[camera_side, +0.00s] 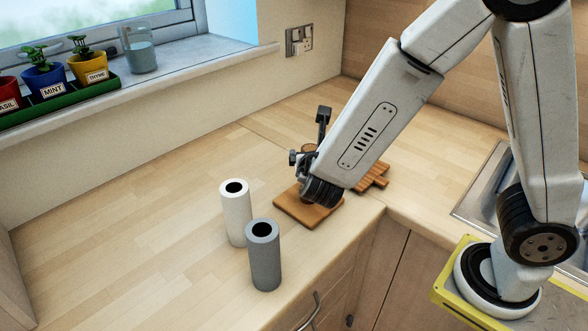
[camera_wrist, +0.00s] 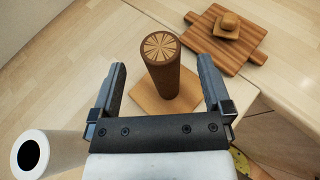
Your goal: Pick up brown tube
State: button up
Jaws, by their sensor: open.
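The brown tube (camera_wrist: 165,75) stands upright on a square wooden board (camera_wrist: 147,103) in the wrist view. Its top has a pale radial pattern. My gripper (camera_wrist: 161,66) is open, with one finger on each side of the tube and a visible gap at both sides in this view. In the side view my gripper (camera_side: 306,160) is low over the square board (camera_side: 298,209), and my arm hides most of the tube.
A white tube (camera_side: 236,215) and a grey tube (camera_side: 264,262) stand on the counter to the left. A handled cutting board (camera_wrist: 205,36) holds a small brown object (camera_wrist: 229,20). A sink (camera_side: 485,190) is at right. Left counter is clear.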

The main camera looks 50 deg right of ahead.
aim_at(310, 148)
jog(key=shift+w+d+f, duration=0.2)
jog(key=shift+w+d, duration=0.15)
jog(key=shift+d, duration=0.05)
jog(key=shift+x, duration=2.6)
grip_shut()
